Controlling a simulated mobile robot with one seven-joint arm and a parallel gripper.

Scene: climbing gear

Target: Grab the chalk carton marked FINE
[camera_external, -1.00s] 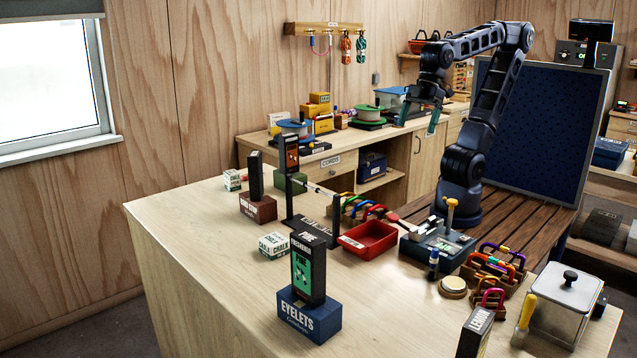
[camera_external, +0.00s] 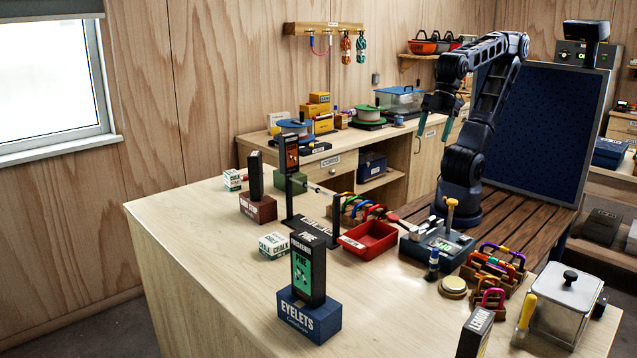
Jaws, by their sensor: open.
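A tall black carton with a green front (camera_external: 308,265) stands upright on a blue EYELETS box (camera_external: 309,318) at the near edge of the bench. My gripper (camera_external: 434,124) is open and empty, pointing down high above the bench's far side, well away from the green-faced carton.
White-and-green chalk boxes (camera_external: 273,246) lie left of the green-faced carton. A red tray (camera_external: 367,240), a rack of coloured carabiners (camera_external: 493,264) and a clear lidded bin (camera_external: 560,303) are to its right. The bench's left front (camera_external: 200,250) is bare.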

